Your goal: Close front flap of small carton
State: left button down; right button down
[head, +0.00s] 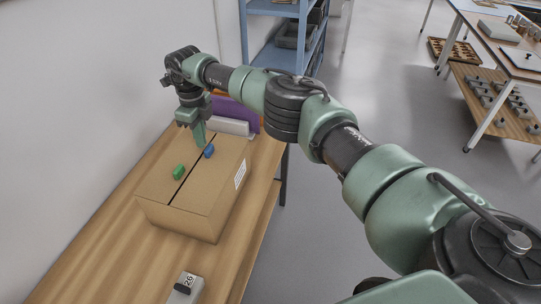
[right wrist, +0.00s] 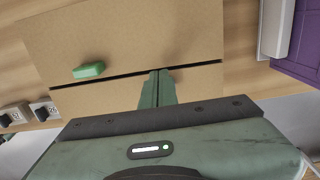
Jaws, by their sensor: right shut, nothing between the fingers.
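The small cardboard carton (head: 208,192) stands on the wooden table, with a white label on its right side. Its two top flaps look flat, with a narrow dark slit between them; it also shows in the right wrist view (right wrist: 125,38). A green piece (head: 179,172) lies on the left flap and a blue piece (head: 209,151) on the right flap. The green piece also shows in the right wrist view (right wrist: 89,70). My right gripper (head: 200,142) is shut and empty, pointing down over the carton's far part; its fingertips (right wrist: 158,73) appear at the slit. Contact is unclear. My left gripper is out of view.
A purple object (head: 238,112) and a pale block (head: 232,127) stand behind the carton. A grey block marked 26 (head: 185,290) is at the table's near end. A wall runs along the left. Bare table (head: 110,240) lies in front of the carton.

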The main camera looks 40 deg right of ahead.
jog(key=shift+w+a+f, duration=0.1)
jog(key=shift+w+f, duration=0.05)
jog(key=shift+f, duration=0.05)
jog(key=shift+r, duration=0.15)
dwell(0.4)
